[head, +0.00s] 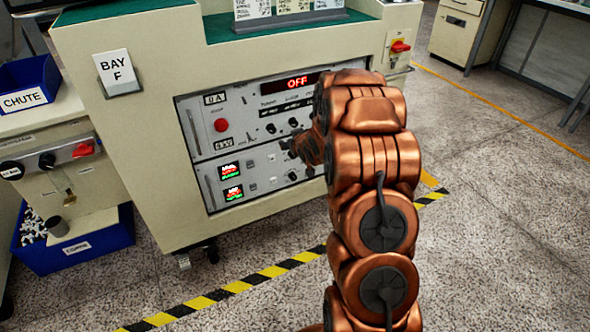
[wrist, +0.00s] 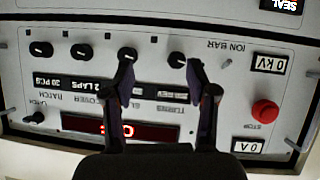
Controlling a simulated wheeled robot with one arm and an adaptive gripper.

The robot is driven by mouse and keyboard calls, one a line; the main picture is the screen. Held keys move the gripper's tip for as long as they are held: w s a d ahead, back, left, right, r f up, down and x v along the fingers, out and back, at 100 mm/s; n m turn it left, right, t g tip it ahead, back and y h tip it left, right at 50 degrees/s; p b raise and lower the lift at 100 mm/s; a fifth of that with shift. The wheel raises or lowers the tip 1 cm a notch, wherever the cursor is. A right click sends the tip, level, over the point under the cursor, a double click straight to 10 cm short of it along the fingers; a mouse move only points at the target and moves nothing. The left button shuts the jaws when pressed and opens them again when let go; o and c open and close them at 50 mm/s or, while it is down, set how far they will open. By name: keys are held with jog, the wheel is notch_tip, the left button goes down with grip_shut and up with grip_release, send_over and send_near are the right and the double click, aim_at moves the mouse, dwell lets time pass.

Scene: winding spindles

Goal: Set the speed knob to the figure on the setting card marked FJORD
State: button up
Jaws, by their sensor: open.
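A row of black knobs runs across the control panel (wrist: 225,105), which appears upside down in the wrist view. My gripper (wrist: 160,64) is open over this row. One knob (wrist: 176,59) shows between the fingers, close to the right fingertip; another knob (wrist: 127,53) is at the left fingertip. Contact cannot be told, and I cannot read which knob is the speed knob. In the head view the red display (head: 298,82) reads OFF, and my arm hides part of the panel. Several setting cards (head: 292,6) stand on top of the machine, cut by the frame edge; their writing is too small to read.
A red stop button (wrist: 265,112) and 0 A and 0 kV meters are right of my fingers in the wrist view. Two more knobs (wrist: 80,51) lie left.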

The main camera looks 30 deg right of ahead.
jog(key=w+d+f+t+b, duration=0.25)
jog(key=d+f+b, duration=0.2)
jog(key=f, duration=0.55)
jog(key=t+b, duration=0.4)
jog(key=b, duration=0.1)
send_near(294, 158)
jog(key=w, duration=0.1)
jog(key=shift+y, duration=0.3)
jog(key=w, duration=0.2)
jog(key=w+b, duration=0.1)
jog(key=w, duration=0.1)
jog(key=w+d+b, duration=0.1)
jog(key=w, duration=0.1)
jog(key=shift+r, duration=0.35)
jog(key=shift+w+d+r+b, duration=0.15)
jog(key=shift+w+b, duration=0.3)
jog(key=shift+w, duration=0.5)
grip_shut()
